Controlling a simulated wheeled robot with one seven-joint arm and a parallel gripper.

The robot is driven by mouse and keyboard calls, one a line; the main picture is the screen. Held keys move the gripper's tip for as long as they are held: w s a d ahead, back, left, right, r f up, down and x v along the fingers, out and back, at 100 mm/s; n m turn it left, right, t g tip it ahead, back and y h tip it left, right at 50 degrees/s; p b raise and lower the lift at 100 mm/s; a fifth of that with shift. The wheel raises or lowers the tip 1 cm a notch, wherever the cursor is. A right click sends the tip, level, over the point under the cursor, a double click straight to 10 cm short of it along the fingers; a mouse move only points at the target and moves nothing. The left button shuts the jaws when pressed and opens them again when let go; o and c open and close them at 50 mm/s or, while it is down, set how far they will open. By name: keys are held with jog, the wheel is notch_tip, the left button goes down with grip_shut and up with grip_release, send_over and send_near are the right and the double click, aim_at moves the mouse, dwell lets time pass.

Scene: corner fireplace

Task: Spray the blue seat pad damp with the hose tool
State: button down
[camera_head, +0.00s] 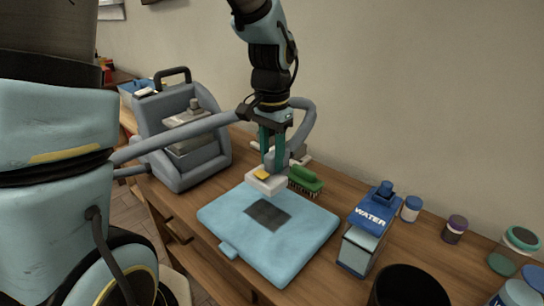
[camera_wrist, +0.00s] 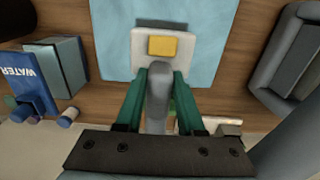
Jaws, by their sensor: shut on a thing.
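The blue seat pad (camera_head: 300,234) lies flat on the wooden table, with a dark square patch (camera_head: 268,214) near its middle. My gripper (camera_head: 270,165) is shut on the grey hose tool, whose white head (camera_head: 264,181) with a yellow patch is over the pad's back edge. In the wrist view, the green fingers (camera_wrist: 160,90) clasp the tool's grey neck (camera_wrist: 158,95), and its head covers part of the pad (camera_wrist: 210,35). I cannot tell whether the head touches the pad. The grey hose (camera_head: 190,135) runs left behind my arm.
The grey machine (camera_head: 182,135) stands at the table's left. A green brush (camera_head: 305,180) lies behind the pad. A WATER carton (camera_head: 365,230) stands to the right, with several small jars (camera_head: 455,229) beyond and a dark round container (camera_head: 410,288) in front.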

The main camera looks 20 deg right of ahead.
aim_at(272, 154)
jog(key=shift+r+p, duration=4)
jog(key=shift+r, duration=0.6)
jog(key=shift+f, duration=0.2)
